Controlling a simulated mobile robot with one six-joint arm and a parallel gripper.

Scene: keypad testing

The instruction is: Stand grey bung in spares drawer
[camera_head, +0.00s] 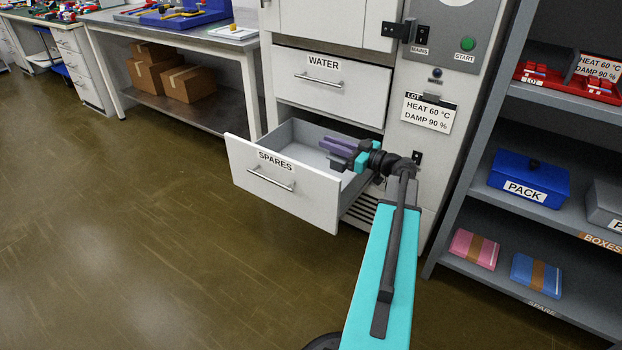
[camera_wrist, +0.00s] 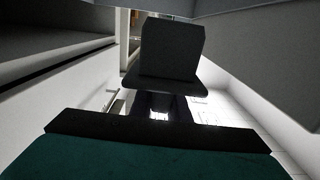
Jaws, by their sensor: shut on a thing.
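The spares drawer (camera_head: 301,193), labelled SPARES, is pulled open at the bottom of the white cabinet. Its grey inside shows behind the front panel. My gripper (camera_head: 328,146) reaches in from the right, over the drawer opening, with its purple fingers pointing left. In the wrist view my gripper (camera_wrist: 158,104) is shut on the grey bung (camera_wrist: 172,48), a dark grey block with a wider flange at the gripper side. Pale walls lie to both sides of it there.
The WATER drawer (camera_head: 330,84) above is shut. A HEAT 60 °C, DAMP 90 % card (camera_head: 427,114) hangs on the cabinet. A shelf unit at right holds a blue PACK box (camera_head: 529,176). Cardboard boxes (camera_head: 166,76) sit under the bench at left. The floor in front is clear.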

